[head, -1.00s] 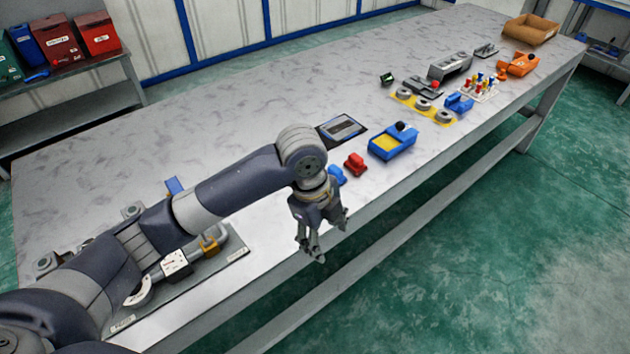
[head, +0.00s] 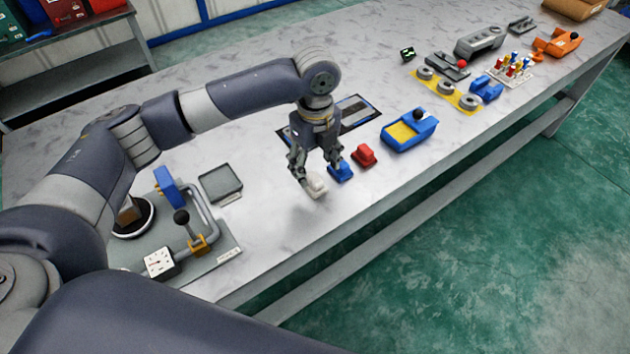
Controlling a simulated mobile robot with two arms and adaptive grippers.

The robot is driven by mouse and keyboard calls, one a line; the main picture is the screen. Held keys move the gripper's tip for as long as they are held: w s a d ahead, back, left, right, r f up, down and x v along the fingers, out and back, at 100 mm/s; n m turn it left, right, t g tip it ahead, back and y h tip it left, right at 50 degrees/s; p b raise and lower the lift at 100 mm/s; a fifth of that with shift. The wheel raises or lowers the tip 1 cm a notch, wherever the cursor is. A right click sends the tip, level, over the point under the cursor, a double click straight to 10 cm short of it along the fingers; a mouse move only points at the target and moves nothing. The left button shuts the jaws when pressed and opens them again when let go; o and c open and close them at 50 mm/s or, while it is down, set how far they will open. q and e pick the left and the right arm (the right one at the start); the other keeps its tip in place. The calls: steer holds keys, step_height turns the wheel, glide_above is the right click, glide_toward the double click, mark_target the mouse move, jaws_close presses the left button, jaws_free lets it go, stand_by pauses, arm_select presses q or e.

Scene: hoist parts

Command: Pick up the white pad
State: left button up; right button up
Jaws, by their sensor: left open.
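The white pad (head: 316,187) is a small whitish block on the grey table, left of a blue block (head: 341,172) and a red block (head: 364,155). My left gripper (head: 317,172) points down over the white pad with its fingers apart. One finger is at the pad's left side and the other is near the blue block. The fingers partly hide the pad, and I cannot tell whether they touch it. My right gripper is not in view.
A blue tray with a yellow inside (head: 403,132) stands to the right. A dark flat panel (head: 359,112) lies behind the gripper. A grey plate with a gauge and a pipe (head: 222,258) is at the left. The table's front edge is close to the pad.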

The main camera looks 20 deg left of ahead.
mark_target(315, 178)
arm_select(q)
steer(key=f, duration=0.3)
steer(key=shift+s+a+f, duration=0.1)
steer(key=shift+s+f, duration=0.1)
steer(key=shift+f, duration=0.45)
steer(key=shift+w+f, duration=0.1)
steer(key=shift+f, duration=0.05)
steer(key=c, duration=1.3)
steer(key=shift+r, duration=0.65)
step_height(315, 178, up, 2)
steer(key=shift+r, duration=0.2)
steer(key=s+d+r+b, duration=0.1)
steer(key=s+d, duration=0.3)
steer(key=s, duration=1.1)
steer(key=shift+s+d+r, duration=0.15)
steer(key=shift+s+r, duration=0.05)
steer(key=shift+s, duration=0.05)
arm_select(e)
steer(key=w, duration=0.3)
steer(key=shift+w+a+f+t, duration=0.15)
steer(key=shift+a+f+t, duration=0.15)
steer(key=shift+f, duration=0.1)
